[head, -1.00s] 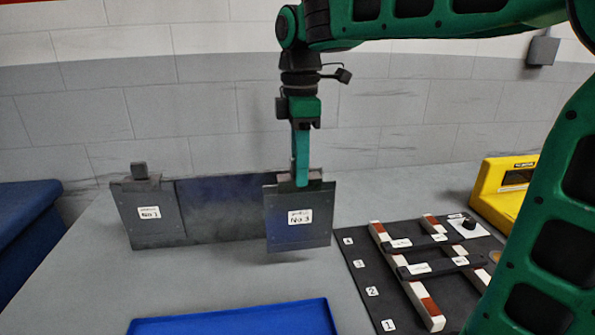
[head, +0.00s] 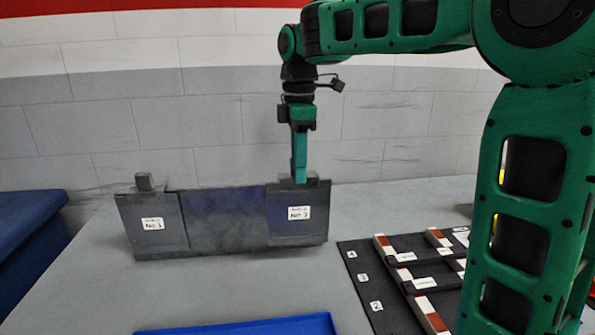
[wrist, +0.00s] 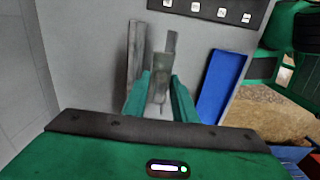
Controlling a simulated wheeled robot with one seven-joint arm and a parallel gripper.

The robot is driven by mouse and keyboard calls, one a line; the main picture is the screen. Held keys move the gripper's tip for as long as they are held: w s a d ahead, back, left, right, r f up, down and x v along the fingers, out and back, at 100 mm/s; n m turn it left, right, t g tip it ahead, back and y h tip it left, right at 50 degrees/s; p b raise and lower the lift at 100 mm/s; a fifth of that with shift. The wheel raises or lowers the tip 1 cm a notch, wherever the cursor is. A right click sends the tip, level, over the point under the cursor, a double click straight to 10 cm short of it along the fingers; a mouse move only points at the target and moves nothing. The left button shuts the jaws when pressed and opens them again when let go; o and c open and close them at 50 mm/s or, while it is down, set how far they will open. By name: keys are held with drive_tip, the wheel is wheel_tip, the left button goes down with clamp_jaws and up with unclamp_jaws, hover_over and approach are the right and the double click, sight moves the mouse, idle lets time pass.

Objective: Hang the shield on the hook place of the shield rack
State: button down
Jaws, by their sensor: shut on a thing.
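The shield labelled No 3 (head: 287,223) is a dark flat plate. It hangs upright from my gripper (head: 299,181), whose green fingers are shut on its top block. The shield rack (head: 226,217) is a long dark panel standing on the table. Shield No 3 lies over the panel's right end, its edges nearly in line with the panel's; whether its hook bears on the rack is hidden. Shield No 1 (head: 155,226) is on the rack's left end. In the wrist view, my gripper (wrist: 160,88) holds the grey block (wrist: 161,72) between its fingers.
A dark numbered board (head: 362,282) with white-and-brown bars lies at the right; my arm covers part of it. A blue tray (head: 250,327) is at the front edge of view, and a blue bin (head: 30,225) is at the left. A wall stands behind the rack.

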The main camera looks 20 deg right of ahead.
drive_tip(key=shift+w+d, duration=0.2)
drive_tip(key=shift+w, duration=0.7)
drive_tip(key=shift+w+d, duration=0.2)
drive_tip(key=shift+w, duration=0.75)
drive_tip(key=shift+w+d, duration=0.2)
drive_tip(key=shift+w, duration=0.7)
drive_tip(key=shift+f, duration=1.65)
drive_tip(key=c, duration=1.4)
unclamp_jaws()
drive_tip(key=shift+o, duration=0.2)
drive_tip(key=shift+f, duration=0.1)
